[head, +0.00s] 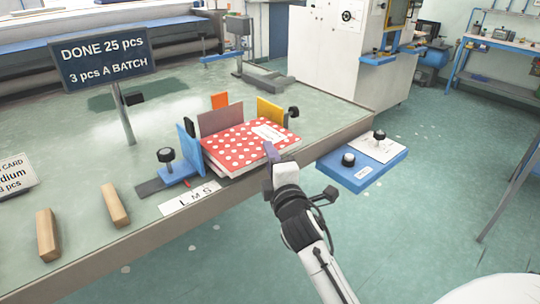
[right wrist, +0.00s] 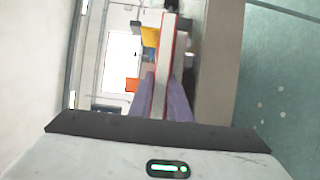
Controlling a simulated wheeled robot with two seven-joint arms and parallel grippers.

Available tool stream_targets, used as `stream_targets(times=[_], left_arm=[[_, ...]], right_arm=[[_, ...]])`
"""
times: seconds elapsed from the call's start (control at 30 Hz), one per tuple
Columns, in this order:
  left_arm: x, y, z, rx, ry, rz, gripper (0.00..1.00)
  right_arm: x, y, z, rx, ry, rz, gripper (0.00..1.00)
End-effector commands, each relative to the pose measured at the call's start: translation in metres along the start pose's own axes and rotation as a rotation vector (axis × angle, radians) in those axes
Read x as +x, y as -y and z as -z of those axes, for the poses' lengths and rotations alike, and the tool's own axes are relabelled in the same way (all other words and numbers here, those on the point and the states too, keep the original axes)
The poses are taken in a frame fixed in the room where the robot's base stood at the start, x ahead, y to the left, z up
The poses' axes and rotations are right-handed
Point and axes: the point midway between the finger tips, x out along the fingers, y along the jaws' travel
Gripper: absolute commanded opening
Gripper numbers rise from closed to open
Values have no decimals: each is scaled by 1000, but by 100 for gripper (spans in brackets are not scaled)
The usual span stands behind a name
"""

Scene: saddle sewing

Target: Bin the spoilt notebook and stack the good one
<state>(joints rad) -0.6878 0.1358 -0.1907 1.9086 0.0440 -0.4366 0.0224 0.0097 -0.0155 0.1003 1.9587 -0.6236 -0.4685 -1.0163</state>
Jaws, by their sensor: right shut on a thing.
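A red notebook with white dots and a white label (head: 243,143) lies in a fixture of upright plates on the bench, its near edge jutting toward me. A pale layer shows below its cover; I cannot tell whether that is its pages or another notebook. My right gripper (head: 270,153) is at its near right edge. In the right wrist view, the purple fingers of the right gripper (right wrist: 162,85) are shut on the notebook's edge (right wrist: 167,50), red covers around pale pages. My left gripper is not in view. No bin can be made out.
The fixture has a blue plate (head: 188,148), a brown plate (head: 219,120) and a yellow plate (head: 269,112). A blue board with black knobs (head: 378,170) sits off the bench's right edge. Wooden blocks (head: 46,234) and a sign on a post (head: 103,58) stand at left.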

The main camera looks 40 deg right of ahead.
Motion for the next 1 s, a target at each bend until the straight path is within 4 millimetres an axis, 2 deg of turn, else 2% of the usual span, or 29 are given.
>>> stream_targets(times=[0.87,0.9,1.0], left_arm=[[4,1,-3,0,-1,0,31],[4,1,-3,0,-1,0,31],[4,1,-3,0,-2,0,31]], right_arm=[[0,6,0,2,-1,-7,0],[0,6,0,2,-1,-7,19],[0,6,0,2,-1,-6,36]])
